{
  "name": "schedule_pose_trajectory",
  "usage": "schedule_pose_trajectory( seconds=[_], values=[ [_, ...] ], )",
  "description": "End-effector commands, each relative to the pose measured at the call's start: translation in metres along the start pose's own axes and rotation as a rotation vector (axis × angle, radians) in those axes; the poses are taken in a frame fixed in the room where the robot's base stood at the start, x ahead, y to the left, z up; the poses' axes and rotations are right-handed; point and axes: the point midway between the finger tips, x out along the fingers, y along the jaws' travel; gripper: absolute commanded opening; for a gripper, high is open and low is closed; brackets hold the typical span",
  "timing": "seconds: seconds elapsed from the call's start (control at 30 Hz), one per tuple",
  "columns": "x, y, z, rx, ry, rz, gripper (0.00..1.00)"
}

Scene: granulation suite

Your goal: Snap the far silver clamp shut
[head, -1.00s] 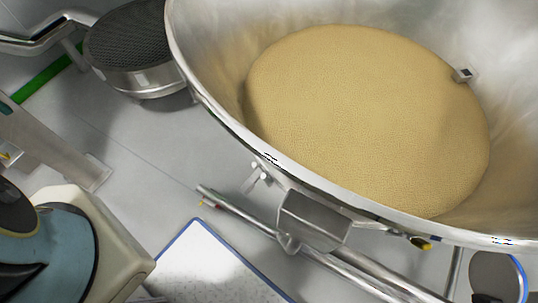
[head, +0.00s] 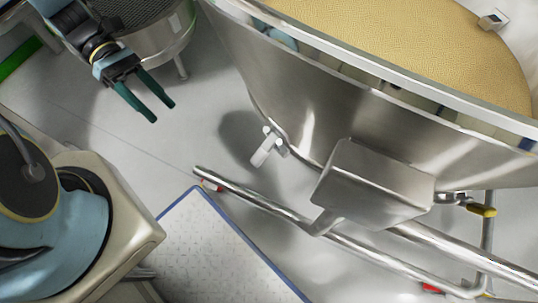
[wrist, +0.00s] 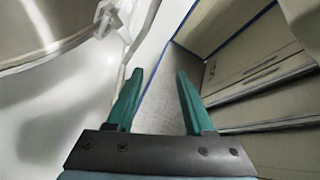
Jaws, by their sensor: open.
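A small pale silver clamp (head: 268,146) sits on the outer wall of the big steel bowl (head: 310,110), low on its left side. Its lever sticks out away from the wall, down and left. A clamp that looks like the same one shows at the top of the wrist view (wrist: 108,18), left of the fingers. My gripper (head: 162,112) has green fingers, spread apart and empty. It is left of the clamp, with clear space between them. In the wrist view my gripper (wrist: 160,75) touches nothing.
The bowl holds tan granules (head: 420,45). A steel box on pipes (head: 370,185) stands right of the clamp, with a yellow-handled fitting (head: 481,210) beyond. A round mesh-topped vessel (head: 160,38) is behind my gripper. A blue-edged white platform (head: 215,255) lies below.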

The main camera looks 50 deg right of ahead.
Motion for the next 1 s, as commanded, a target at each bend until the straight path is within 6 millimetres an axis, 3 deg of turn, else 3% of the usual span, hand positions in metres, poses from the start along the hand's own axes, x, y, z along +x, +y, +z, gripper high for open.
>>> schedule_pose_trajectory(
  seconds=[0.03,0.1,0.3,0.4,0.53,0.7,1.0],
  values=[
    [0.032,0.017,-0.016,-0.051,-0.084,-0.041,0.53],
    [0.061,0.034,-0.022,-0.128,-0.196,-0.089,0.53],
    [0.137,0.075,-0.039,-0.346,-0.479,-0.236,0.53],
    [0.165,0.089,-0.046,-0.433,-0.585,-0.299,0.53],
    [0.188,0.100,-0.052,-0.510,-0.675,-0.354,0.53],
    [0.200,0.104,-0.051,-0.550,-0.722,-0.382,0.53],
    [0.230,0.097,-0.018,-0.552,-0.723,-0.387,0.53]
  ],
)
